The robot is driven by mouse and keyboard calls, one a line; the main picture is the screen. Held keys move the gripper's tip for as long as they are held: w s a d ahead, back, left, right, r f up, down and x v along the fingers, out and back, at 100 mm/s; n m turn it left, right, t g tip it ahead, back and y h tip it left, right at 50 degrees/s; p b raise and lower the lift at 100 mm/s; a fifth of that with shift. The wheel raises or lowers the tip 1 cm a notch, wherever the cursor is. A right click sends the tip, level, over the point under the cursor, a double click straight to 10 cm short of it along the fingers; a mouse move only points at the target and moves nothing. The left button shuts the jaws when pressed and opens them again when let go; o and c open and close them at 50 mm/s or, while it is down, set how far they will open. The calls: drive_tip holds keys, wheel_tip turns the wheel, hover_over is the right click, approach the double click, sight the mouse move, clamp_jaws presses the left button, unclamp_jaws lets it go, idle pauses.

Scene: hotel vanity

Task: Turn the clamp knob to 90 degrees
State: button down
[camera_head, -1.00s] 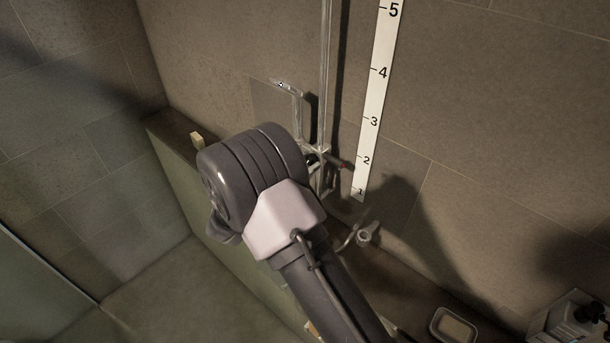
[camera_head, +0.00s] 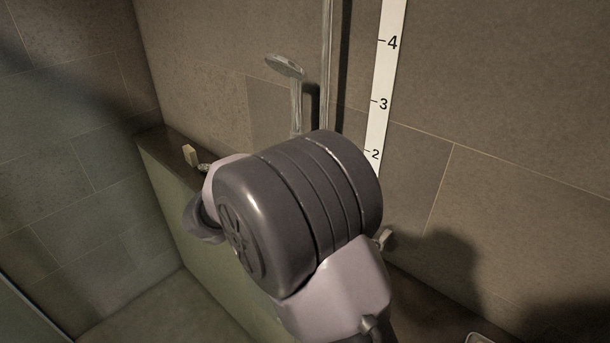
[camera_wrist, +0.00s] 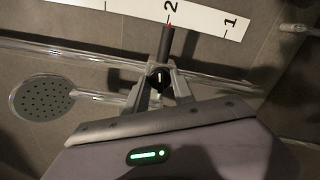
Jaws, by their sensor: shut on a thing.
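The black clamp knob (camera_wrist: 158,77) shows in the wrist view, in front of the clear riser rail. A light mark shows on its face. My gripper (camera_wrist: 159,88) is shut on the knob, with one finger on each side. A dark pointer (camera_wrist: 167,45) with a red tip extends from the clamp towards the 2 on the white scale (camera_wrist: 195,14). The shower head (camera_wrist: 42,106) is to the left. In the head view my arm hides the clamp, the knob and my gripper; the rail (camera_head: 327,70) and scale (camera_head: 383,85) rise above it.
The shower head (camera_head: 284,66) also shows left of the rail in the head view. A ledge (camera_head: 165,155) runs along the wall, with a small pale block (camera_head: 190,155) on it. A dish edge (camera_head: 479,338) shows at the bottom right.

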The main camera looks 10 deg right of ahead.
drive_tip(key=m+b, duration=0.2)
drive_tip(key=b, duration=0.1)
drive_tip(key=shift+f, duration=0.1)
drive_tip(key=shift+m+b, duration=0.45)
drive_tip(key=shift+m, duration=0.05)
drive_tip(key=c, duration=1.1)
unclamp_jaws()
drive_tip(key=shift+o, duration=0.2)
drive_tip(key=shift+a, duration=0.1)
drive_tip(key=p+v, duration=0.2)
drive_tip(key=v, duration=1.5)
drive_tip(key=shift+s, duration=0.15)
